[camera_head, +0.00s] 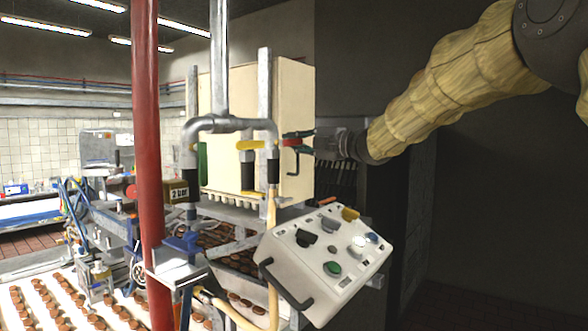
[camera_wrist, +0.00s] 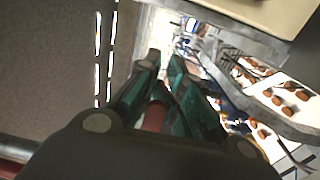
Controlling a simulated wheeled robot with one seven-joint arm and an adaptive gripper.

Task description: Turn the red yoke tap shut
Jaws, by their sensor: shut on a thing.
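The grey pipe yoke (camera_head: 228,124) hangs in the middle of the head view, with two legs bending down. The red yoke tap (camera_head: 297,134) is at its right leg, its handle pointing right. A yellow handle (camera_head: 250,145) sits just left of it. My gripper (camera_head: 298,143) reaches in from the right, its dark green fingers at the red handle. In the wrist view, my gripper (camera_wrist: 165,80) has its teal fingers closed around a red bar, the tap handle (camera_wrist: 155,116). The fingers and my gripper's body hide part of the handle.
A red post (camera_head: 147,170) stands left of the yoke. A cream tank (camera_head: 290,95) is close behind the tap. A white control box (camera_head: 325,262) with buttons is below my gripper. Trays of brown biscuits (camera_head: 75,300) lie lower left. Dark open space is at right.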

